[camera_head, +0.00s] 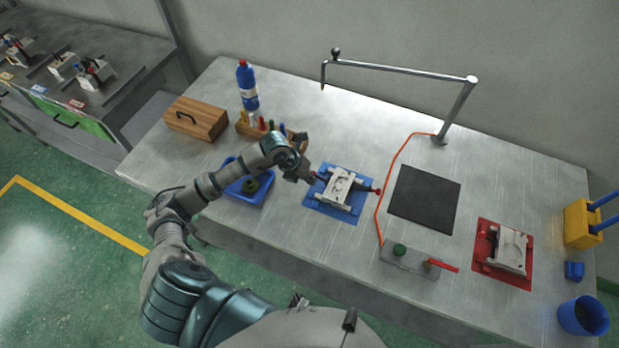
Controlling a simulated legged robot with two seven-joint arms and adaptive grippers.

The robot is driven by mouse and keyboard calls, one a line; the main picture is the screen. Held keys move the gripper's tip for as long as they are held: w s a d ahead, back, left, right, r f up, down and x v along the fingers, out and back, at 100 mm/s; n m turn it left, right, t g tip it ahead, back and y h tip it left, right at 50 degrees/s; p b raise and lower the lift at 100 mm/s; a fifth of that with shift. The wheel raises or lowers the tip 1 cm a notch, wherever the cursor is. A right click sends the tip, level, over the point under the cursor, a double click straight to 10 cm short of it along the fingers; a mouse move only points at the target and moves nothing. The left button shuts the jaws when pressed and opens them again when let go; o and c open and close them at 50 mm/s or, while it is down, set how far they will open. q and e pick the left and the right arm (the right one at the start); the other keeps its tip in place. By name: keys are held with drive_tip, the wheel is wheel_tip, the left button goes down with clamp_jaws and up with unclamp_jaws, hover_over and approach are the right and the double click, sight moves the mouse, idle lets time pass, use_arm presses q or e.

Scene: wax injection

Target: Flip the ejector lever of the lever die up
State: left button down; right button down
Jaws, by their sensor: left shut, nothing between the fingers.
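A pale die (341,188) lies on a blue mat (326,209) in the middle of the bench. A dark rod with a red knob (377,190) sticks out at its right side, and a small dark red end shows at its left side. I take this to be the lever die; the lever's exact tilt is too small to tell. My left gripper (309,178) is shut and empty, close by the left end of the die. Whether it touches the die, I cannot tell. My right gripper is not in view.
A second pale die (507,249) lies on a red mat (488,237) at the right. A black pad (424,197), an orange hose (386,193) and a box with a red lever (418,260) lie between. A blue tray (242,192) sits under my left arm.

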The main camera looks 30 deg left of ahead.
use_arm(q)
drive_tip(key=shift+r+p, duration=0.6)
drive_tip(key=shift+r, duration=0.25)
